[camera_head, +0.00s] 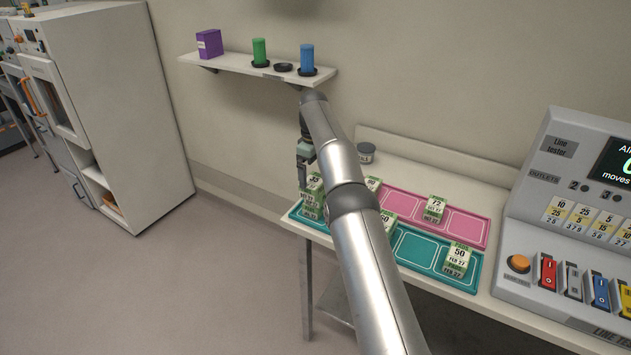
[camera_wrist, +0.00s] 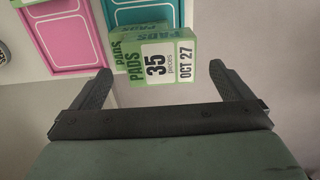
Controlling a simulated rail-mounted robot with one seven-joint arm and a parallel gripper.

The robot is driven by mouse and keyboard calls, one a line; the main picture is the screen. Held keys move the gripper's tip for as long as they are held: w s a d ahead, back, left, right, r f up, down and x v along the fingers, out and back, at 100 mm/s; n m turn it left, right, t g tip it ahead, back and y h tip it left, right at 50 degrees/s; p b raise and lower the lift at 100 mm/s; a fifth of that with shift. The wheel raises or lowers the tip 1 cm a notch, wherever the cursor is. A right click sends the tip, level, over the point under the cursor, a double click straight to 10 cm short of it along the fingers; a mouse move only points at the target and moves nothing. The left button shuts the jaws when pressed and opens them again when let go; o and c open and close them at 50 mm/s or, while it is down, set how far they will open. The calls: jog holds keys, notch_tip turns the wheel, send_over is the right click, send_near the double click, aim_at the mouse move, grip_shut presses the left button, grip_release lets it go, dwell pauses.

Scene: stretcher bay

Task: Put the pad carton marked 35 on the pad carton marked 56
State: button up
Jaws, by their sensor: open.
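The pad carton marked 35 (camera_head: 315,179) is white and green and sits on top of a stack at the left end of the teal tray. In the wrist view, the 35 carton (camera_wrist: 158,62) shows its label between my two fingers. My gripper (camera_head: 303,178) is open at the stack, and the wrist view shows its fingers (camera_wrist: 160,70) apart, with gaps on both sides of the carton. Another carton (camera_head: 311,206) lies under it, its number too small to read. I cannot make out a carton marked 56; one carton (camera_head: 389,221) beside my arm is partly hidden.
The teal tray (camera_head: 420,250) also holds a carton marked 50 (camera_head: 457,260). The pink tray (camera_head: 468,226) behind holds a carton marked 72 (camera_head: 435,209) and another carton (camera_head: 373,184). A line tester (camera_head: 575,225) stands right. A shelf (camera_head: 240,67) hangs above.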

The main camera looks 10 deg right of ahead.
jog(key=shift+r, duration=0.4)
jog(key=s+r+m, duration=0.5)
jog(key=s+r, duration=1)
jog(key=s, duration=0.4)
jog(key=s+d+f+m, duration=0.1)
jog(key=s+f, duration=0.3)
jog(key=s, duration=1.2)
jog(key=s+d+f+m+t, duration=0.1)
jog(key=s+f+m, duration=0.3)
jog(key=s, duration=1.1)
jog(key=shift+s+f, duration=0.35)
jog(key=shift+f, duration=0.2)
